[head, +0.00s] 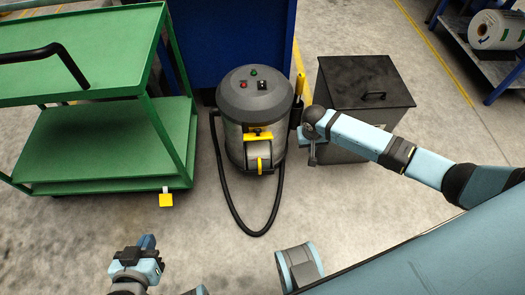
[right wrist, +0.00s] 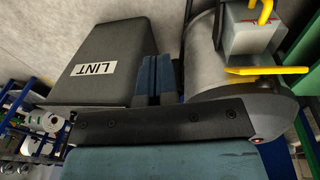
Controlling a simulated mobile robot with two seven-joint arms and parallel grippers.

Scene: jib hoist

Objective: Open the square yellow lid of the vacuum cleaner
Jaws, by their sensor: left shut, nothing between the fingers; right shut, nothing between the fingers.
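The vacuum cleaner (head: 254,112) stands upright on the floor in the middle of the head view, with a dark top and a metal drum. A yellow plate (head: 258,136) sits on its front above a small grey box with a yellow strip; the plate shows edge-on in the right wrist view (right wrist: 268,70). I cannot tell whether this lid is shut. My right gripper (right wrist: 158,62) is shut and empty, beside the drum, between it and the dark bin, apart from the yellow plate. My left gripper (head: 147,242) is shut and empty, low at the left, far from the cleaner.
A dark bin (head: 364,80) marked LINT stands right of the cleaner. A green trolley (head: 95,145) stands to the left. A black hose (head: 235,212) loops over the floor in front. A blue cabinet (head: 222,40) is behind. The floor between hose and trolley is mostly clear.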

